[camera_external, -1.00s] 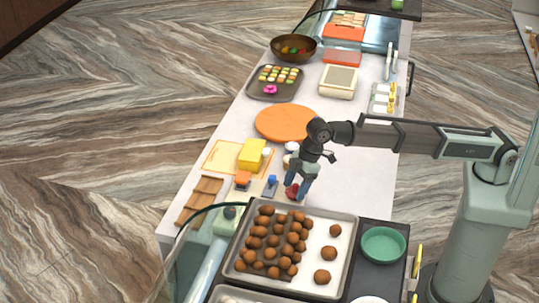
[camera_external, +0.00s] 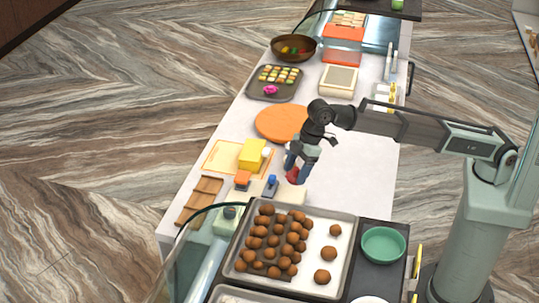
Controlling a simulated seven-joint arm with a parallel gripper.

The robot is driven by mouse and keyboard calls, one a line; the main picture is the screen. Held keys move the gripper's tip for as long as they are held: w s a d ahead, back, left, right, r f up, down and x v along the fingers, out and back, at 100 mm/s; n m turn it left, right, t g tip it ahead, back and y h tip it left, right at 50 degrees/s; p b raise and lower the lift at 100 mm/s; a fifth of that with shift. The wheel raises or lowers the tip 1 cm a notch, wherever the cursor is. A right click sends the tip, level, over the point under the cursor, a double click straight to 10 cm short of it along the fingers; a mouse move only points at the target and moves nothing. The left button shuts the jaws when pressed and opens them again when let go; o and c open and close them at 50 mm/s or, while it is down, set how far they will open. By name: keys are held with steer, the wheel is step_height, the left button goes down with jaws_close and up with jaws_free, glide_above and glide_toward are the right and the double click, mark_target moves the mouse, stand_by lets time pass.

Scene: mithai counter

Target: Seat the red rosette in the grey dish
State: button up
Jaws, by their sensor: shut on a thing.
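The red rosette (camera_external: 292,177) is a small dark red thing between the fingertips of my gripper (camera_external: 297,175). My gripper points down and is shut on it, over the middle of the white counter. The rosette appears raised above the counter, close behind a cream block (camera_external: 292,196). The fingers hide part of it. I cannot make out a separate grey dish for certain. A dark grey tray (camera_external: 256,91) with rows of small sweets and a pink flower-like piece (camera_external: 270,90) stands farther back on the left.
An orange round board (camera_external: 275,122) lies behind my gripper. A tray of brown balls (camera_external: 335,284) is in front. The counter right of my gripper is clear.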

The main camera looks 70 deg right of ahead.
step_height(320, 180, up, 2)
steer(key=shift+r, duration=0.2)
steer(key=shift+w+a+r, duration=0.2)
steer(key=shift+r, duration=0.05)
steer(key=w+a+f, duration=0.2)
steer(key=w+a, duration=0.6)
steer(key=shift+d+f, duration=0.15)
steer(key=shift+f, duration=1.4)
steer(key=shift+d+f, duration=0.15)
steer(key=shift+f, duration=1.35)
steer(key=shift+f, duration=0.6)
steer(key=o, duration=0.7)
steer(key=shift+o, duration=0.2)
steer(key=v, duration=1.1)
